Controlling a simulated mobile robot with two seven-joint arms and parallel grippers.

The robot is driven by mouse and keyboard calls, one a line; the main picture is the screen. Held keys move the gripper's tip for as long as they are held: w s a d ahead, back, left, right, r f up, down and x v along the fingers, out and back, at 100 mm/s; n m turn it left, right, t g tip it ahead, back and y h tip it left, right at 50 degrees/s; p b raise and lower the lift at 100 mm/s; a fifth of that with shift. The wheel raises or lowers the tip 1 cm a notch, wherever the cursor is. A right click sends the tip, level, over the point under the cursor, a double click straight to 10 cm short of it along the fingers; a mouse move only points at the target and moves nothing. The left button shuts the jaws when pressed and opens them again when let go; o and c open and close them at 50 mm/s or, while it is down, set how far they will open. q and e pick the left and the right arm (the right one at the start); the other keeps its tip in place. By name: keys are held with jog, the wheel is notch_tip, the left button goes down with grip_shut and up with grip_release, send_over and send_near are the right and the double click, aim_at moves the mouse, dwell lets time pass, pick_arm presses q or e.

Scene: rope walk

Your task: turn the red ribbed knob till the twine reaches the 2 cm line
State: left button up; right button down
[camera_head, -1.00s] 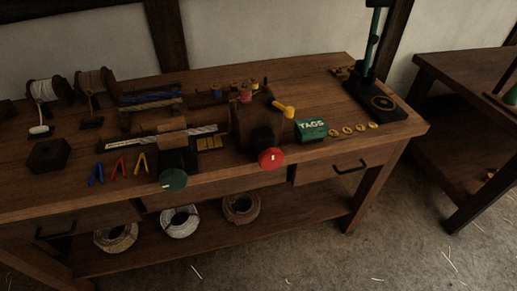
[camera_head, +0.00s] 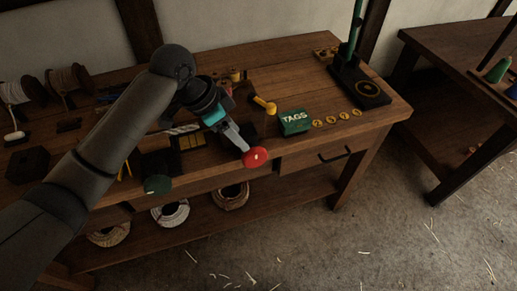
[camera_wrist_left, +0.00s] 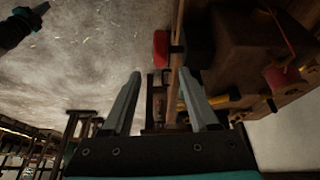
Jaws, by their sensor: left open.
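The red ribbed knob (camera_head: 256,157) is on the front edge of the bench. It also shows in the left wrist view (camera_wrist_left: 161,49), just beyond my fingertips and roughly between their lines. My left gripper (camera_head: 246,147) is open at the knob, its fingers apart in the left wrist view (camera_wrist_left: 161,75). I see no clear contact with the knob. A short piece of pale twisted strand (camera_head: 184,130) shows beside my forearm. My arm hides most of the twine rig, and I cannot read a 2 cm line. A dark part with a teal band, likely my right wrist, shows at the wrist view's upper left.
A green knob (camera_head: 158,184) sits left along the front edge. A yellow-ended lever (camera_head: 265,105) and a green TAGS box (camera_head: 294,122) stand right of my gripper. A dark stand (camera_head: 360,88) is at the bench's right end. Coils (camera_head: 170,214) lie on the lower shelf.

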aim_at(259, 156)
pick_arm(q)
jog(key=shift+m, duration=0.5)
jog(key=b+x, duration=0.1)
jog(key=x, duration=0.3)
jog(key=b+x, duration=0.1)
jog(key=x, duration=0.7)
jog(key=shift+w+d+f+b, duration=0.1)
jog(key=shift+d+f+b, duration=0.05)
jog(key=shift+d+b, duration=0.25)
grip_shut()
